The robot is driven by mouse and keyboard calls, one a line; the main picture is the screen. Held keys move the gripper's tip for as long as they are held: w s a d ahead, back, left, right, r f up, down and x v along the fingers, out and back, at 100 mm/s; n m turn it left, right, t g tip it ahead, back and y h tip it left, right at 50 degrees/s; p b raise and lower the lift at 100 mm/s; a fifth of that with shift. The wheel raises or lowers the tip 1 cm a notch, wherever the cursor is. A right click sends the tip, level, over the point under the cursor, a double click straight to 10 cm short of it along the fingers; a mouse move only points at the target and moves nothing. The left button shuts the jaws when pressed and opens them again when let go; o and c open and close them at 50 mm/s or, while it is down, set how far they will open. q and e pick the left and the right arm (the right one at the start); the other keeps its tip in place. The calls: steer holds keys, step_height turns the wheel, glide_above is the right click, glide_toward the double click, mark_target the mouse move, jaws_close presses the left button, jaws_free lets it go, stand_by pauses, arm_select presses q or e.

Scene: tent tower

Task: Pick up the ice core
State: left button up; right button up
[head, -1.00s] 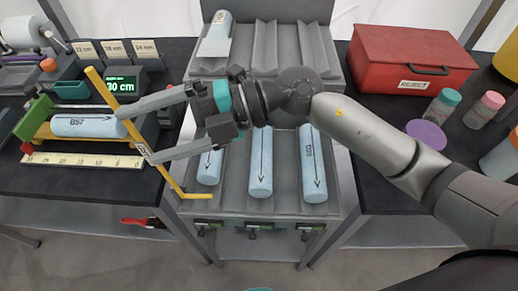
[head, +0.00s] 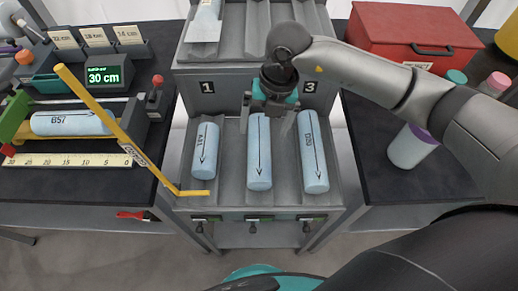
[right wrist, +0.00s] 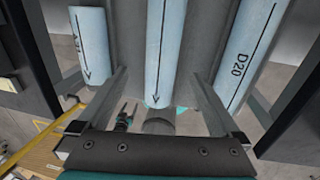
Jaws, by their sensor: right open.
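Pale blue ice cores lie in the grooves of a grey rack (head: 230,200). The left core (head: 205,152), the middle core (head: 259,165) and the right core marked D20 (head: 313,158) each carry a black arrow. Another core marked B57 (head: 72,123) lies in a yellow and green holder on the left bench. My right gripper (head: 270,114) is open over the upper end of the middle core. In the right wrist view the middle core (right wrist: 163,50) lies between its spread fingers; I cannot tell whether they touch it. My left gripper is out of view.
A yellow bar (head: 110,125) slants from the left bench to the rack's front. A 30 cm display (head: 103,76) stands at the left.

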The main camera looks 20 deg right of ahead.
mark_target(261, 144)
steer(key=f, duration=0.2)
steer(key=f+b, duration=0.1)
steer(key=f, duration=0.2)
steer(key=a+f, duration=0.1)
steer(key=f, duration=0.2)
steer(key=shift+w+f, duration=0.1)
steer(key=shift+f, duration=0.05)
jaws_close()
stand_by(0.6)
